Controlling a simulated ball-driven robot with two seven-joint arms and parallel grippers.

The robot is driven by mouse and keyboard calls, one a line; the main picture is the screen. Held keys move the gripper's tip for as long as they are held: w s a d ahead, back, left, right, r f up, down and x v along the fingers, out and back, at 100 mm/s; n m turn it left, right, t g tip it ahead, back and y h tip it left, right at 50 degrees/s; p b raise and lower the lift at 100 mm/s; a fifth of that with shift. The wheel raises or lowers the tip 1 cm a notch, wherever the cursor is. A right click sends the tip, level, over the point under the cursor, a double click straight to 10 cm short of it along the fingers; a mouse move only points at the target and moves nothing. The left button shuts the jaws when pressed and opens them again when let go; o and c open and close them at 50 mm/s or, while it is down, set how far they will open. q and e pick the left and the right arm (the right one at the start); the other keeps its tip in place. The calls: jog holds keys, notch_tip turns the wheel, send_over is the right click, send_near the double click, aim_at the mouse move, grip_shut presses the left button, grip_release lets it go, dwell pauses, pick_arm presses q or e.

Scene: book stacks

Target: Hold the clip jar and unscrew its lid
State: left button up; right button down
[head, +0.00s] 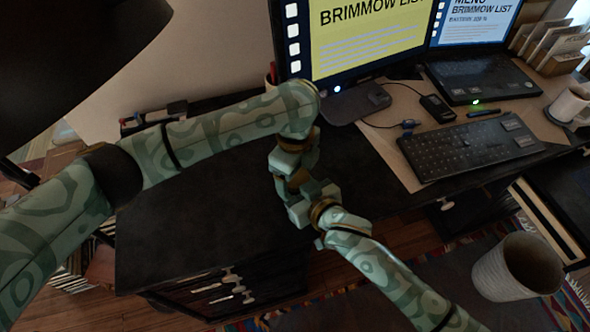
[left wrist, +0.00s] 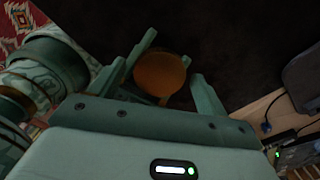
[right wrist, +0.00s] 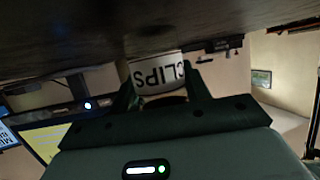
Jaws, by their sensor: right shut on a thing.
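The clip jar (right wrist: 158,80) shows in the right wrist view as a white body with a black CLIPS label between the right fingers. My right gripper (head: 307,196) is shut on it. The jar's round orange-brown lid (left wrist: 160,75) faces the left wrist camera. My left gripper (left wrist: 174,58) has its fingers apart on either side of the lid, with a dark gap at the right finger. In the head view the left gripper (head: 292,170) is right above the right one, and the two grippers mostly hide the jar.
Below the grippers is a dark desk top (head: 190,235). A keyboard (head: 468,146), a laptop (head: 485,78) and a monitor (head: 365,40) stand behind and to the right. A mug (head: 570,104) is at the far right. A pale bin (head: 515,270) stands at the lower right.

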pick_arm(q)
jog(key=shift+r, duration=0.1)
notch_tip(320, 180, up, 4)
jog(key=shift+r, duration=0.3)
jog(key=shift+c, duration=0.5)
notch_tip(320, 180, up, 2)
jog(key=shift+w+r+m, duration=0.1)
jog(key=shift+r+m, duration=0.15)
jog(key=shift+m, duration=0.95)
jog(key=shift+r+m, duration=0.25)
jog(key=shift+m, duration=0.15)
notch_tip(320, 180, down, 8)
jog(key=shift+r, duration=0.1)
jog(key=c, duration=1)
jog(key=n, duration=0.6)
jog(key=shift+n, duration=0.3)
